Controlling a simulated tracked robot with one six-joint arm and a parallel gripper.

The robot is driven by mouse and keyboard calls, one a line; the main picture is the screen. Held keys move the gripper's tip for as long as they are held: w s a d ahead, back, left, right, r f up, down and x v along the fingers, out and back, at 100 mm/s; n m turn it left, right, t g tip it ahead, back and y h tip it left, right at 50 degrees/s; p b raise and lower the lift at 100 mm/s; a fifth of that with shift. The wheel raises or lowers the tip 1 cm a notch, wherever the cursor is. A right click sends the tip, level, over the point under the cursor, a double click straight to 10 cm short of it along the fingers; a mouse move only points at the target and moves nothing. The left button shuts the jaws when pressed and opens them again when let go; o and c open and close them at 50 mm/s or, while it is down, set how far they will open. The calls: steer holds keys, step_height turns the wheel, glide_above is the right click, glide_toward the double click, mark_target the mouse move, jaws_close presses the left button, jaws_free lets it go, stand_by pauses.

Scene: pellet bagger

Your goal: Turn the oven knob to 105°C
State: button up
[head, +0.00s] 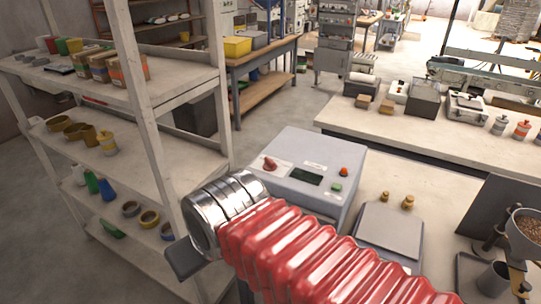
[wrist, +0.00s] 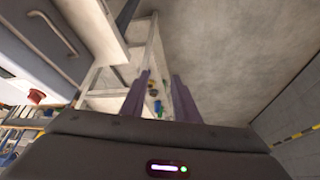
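The oven (head: 310,165) is a light grey box on the bench in the head view. A red knob (head: 270,163) sits at the left of its sloped top panel, beside a dark display (head: 306,176). The knob's setting is too small to read. My gripper (wrist: 159,85) shows two purple fingers, apart, with nothing between them in the wrist view. It points toward distant shelving, not at the knob. In the head view my silver wrist and red-sleeved arm cross in front of the oven's left front corner, and the fingers are hidden.
The panel also has an orange button (head: 344,171) and a green button (head: 336,187). A shelf rack (head: 150,120) with cups and boxes stands close at left. A scale-like grey box (head: 390,230) with two brass weights (head: 408,202) is right of the oven.

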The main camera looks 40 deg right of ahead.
steer(key=w+d+r, duration=0.5)
steer(key=d, duration=0.1)
steer(key=m+g, duration=0.1)
steer(key=m, duration=0.1)
glide_toward(270, 159)
steer(key=a+v, duration=0.1)
steer(key=v, duration=0.5)
steer(key=shift+w+a+f+h, duration=0.1)
steer(key=shift+w+f+h, duration=0.05)
steer(key=shift+h, duration=0.25)
steer(key=x, duration=1.4)
steer(key=shift+c, duration=0.5)
jaws_close()
